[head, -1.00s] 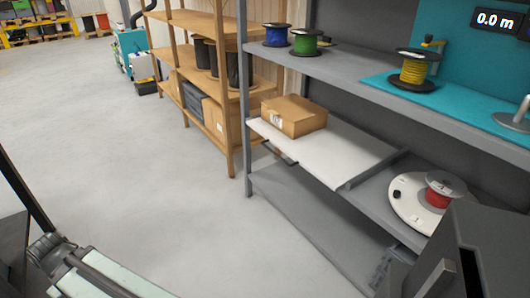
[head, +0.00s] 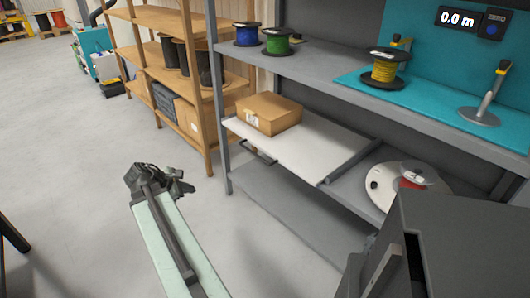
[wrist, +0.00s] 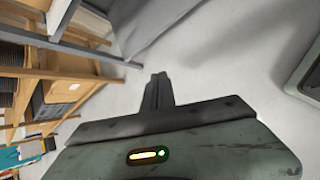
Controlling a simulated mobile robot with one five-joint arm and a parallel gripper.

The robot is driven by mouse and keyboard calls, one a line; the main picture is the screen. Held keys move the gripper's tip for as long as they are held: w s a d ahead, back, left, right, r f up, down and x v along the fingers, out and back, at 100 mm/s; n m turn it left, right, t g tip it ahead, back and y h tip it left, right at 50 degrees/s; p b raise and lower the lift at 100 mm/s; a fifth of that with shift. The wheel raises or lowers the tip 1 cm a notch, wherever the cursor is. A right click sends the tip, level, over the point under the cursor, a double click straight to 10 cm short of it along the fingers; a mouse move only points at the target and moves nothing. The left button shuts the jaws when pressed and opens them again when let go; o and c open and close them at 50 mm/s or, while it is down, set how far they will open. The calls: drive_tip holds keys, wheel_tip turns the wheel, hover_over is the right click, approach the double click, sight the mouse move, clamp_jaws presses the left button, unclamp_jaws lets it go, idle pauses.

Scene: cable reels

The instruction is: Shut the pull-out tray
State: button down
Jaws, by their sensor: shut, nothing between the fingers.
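The pull-out tray (head: 310,151) is a white board in the grey shelving, with its front edge standing out past the left side of the shelf. A dark handle (head: 258,155) shows under its front edge. A cardboard box (head: 269,114) sits on the tray. My gripper (head: 186,182) is in front of the shelving, left of the tray and apart from it, over open floor. In the wrist view my gripper's fingers (wrist: 160,78) are together, with nothing between them. I cannot clearly make out the tray in the wrist view.
A white turntable (head: 382,185) with a red reel is right of the tray. Blue (head: 246,34), green (head: 277,40) and yellow (head: 384,68) reels stand on the shelf above. A wooden rack (head: 190,85) stands at left. The floor (head: 85,160) in front is clear.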

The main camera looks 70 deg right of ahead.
drive_tip(key=s+d+r+n+g+h+p, duration=0.15)
drive_tip(key=s+d+r, duration=0.25)
drive_tip(key=s+d, duration=0.45)
drive_tip(key=s+d+r+n+g+h, duration=0.1)
drive_tip(key=s+d+r+n+g, duration=0.4)
drive_tip(key=s, duration=0.6)
drive_tip(key=m+t+b, duration=0.2)
drive_tip(key=b, duration=0.3)
approach(282, 152)
drive_tip(key=f, duration=0.3)
drive_tip(key=shift+s+d+f, duration=0.15)
drive_tip(key=shift+d+f, duration=0.05)
drive_tip(key=shift+f, duration=0.1)
drive_tip(key=shift+s+d, duration=0.2)
drive_tip(key=s+d, duration=0.1)
drive_tip(key=d, duration=0.2)
drive_tip(key=s+d, duration=0.1)
drive_tip(key=shift+s+d, duration=0.15)
drive_tip(key=shift+s, duration=0.2)
drive_tip(key=shift+r, duration=0.1)
drive_tip(key=shift+s+d, duration=0.1)
drive_tip(key=shift+r, duration=0.1)
